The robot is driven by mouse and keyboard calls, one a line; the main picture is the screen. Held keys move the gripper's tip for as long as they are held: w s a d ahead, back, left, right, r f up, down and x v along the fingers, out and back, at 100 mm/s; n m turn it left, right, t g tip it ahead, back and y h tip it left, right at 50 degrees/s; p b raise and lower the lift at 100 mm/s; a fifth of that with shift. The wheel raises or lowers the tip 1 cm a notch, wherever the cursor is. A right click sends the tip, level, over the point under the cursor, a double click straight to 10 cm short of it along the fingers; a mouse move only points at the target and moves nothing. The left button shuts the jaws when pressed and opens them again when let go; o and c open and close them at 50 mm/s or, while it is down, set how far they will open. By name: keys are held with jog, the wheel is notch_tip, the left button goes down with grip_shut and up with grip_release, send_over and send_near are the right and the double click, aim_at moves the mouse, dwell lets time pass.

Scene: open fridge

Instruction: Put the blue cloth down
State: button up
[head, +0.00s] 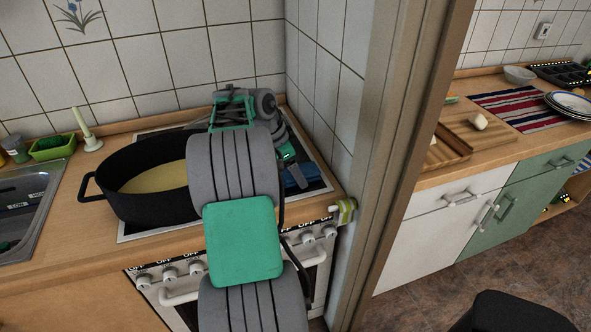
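The blue cloth (304,181) shows as a small dark blue patch low over the right part of the stove top, just beyond my arm. I cannot tell whether it rests on the stove or hangs from my gripper. My gripper (293,166) is at the cloth, over the right side of the stove. Its fingers are small, dark and partly hidden behind my arm, so I cannot tell whether they are open or shut.
A large black pot (145,207) with yellowish contents stands on the stove, left of my arm.

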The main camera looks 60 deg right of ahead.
jog(key=shift+r, duration=0.1)
jog(key=shift+r+p, duration=0.3)
jog(key=shift+p, duration=0.05)
jog(key=p+v, duration=0.2)
jog(key=v, duration=0.9)
jog(key=shift+w+a+r+p, duration=0.15)
jog(key=shift+r+p, duration=0.1)
jog(key=shift+p, duration=0.15)
